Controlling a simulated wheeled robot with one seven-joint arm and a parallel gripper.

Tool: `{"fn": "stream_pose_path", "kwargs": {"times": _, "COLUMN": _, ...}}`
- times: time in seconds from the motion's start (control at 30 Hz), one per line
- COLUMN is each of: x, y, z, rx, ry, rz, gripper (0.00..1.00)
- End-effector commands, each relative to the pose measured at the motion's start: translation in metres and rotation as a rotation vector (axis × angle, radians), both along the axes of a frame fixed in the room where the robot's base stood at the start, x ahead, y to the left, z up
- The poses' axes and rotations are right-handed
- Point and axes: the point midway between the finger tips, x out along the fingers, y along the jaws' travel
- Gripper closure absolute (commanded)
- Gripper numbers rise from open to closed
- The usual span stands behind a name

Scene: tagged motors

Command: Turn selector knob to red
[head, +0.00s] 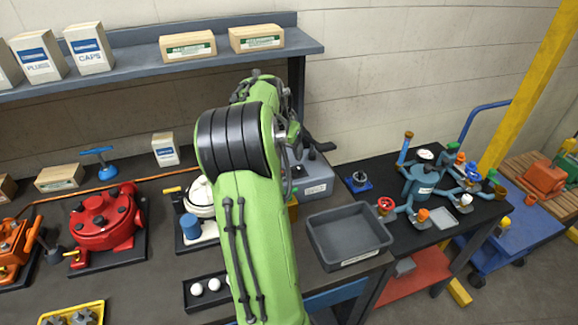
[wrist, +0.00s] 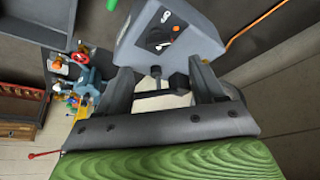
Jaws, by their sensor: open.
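The grey control box (head: 318,186) stands on the bench behind my green arm in the head view, partly hidden by it. In the wrist view the box (wrist: 205,42) is ahead of my gripper, with its face showing. A small orange-red mark (wrist: 177,28) and a pale mark lie beside the dial. My gripper (wrist: 162,76) is open, its two dark fingers apart below the box's edge in the picture. I see no contact with the knob. In the head view my arm hides most of the gripper.
An empty grey tray (head: 349,237) sits right of my arm. A teal valve assembly (head: 424,184) stands on the dark table farther right. A red round housing (head: 103,220) is on the left bench. A shelf (head: 150,62) with boxes runs behind.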

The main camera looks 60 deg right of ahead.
Motion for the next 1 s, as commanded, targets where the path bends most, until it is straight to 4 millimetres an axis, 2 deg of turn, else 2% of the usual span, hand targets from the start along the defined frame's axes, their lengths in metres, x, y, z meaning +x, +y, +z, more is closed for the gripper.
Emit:
{"fn": "stream_pose_path", "kwargs": {"times": 0.03, "x": -0.001, "y": -0.004, "z": -0.014, "rx": 0.004, "ry": 0.002, "rz": -0.002, "gripper": 0.32}}
{"fn": "stream_pose_path", "kwargs": {"times": 0.1, "x": -0.001, "y": -0.011, "z": -0.031, "rx": 0.004, "ry": 0.002, "rz": -0.002, "gripper": 0.32}}
{"fn": "stream_pose_path", "kwargs": {"times": 0.3, "x": 0.000, "y": -0.028, "z": -0.069, "rx": 0.002, "ry": 0.001, "rz": 0.001, "gripper": 0.32}}
{"fn": "stream_pose_path", "kwargs": {"times": 0.47, "x": 0.000, "y": -0.034, "z": -0.082, "rx": 0.000, "ry": 0.000, "rz": -0.001, "gripper": 0.32}}
{"fn": "stream_pose_path", "kwargs": {"times": 0.7, "x": 0.000, "y": -0.034, "z": -0.083, "rx": 0.000, "ry": -0.001, "rz": 0.000, "gripper": 0.32}}
{"fn": "stream_pose_path", "kwargs": {"times": 0.77, "x": 0.000, "y": -0.034, "z": -0.083, "rx": 0.000, "ry": -0.001, "rz": 0.000, "gripper": 0.40}}
{"fn": "stream_pose_path", "kwargs": {"times": 1.0, "x": 0.000, "y": -0.034, "z": -0.083, "rx": 0.000, "ry": -0.001, "rz": 0.001, "gripper": 0.76}}
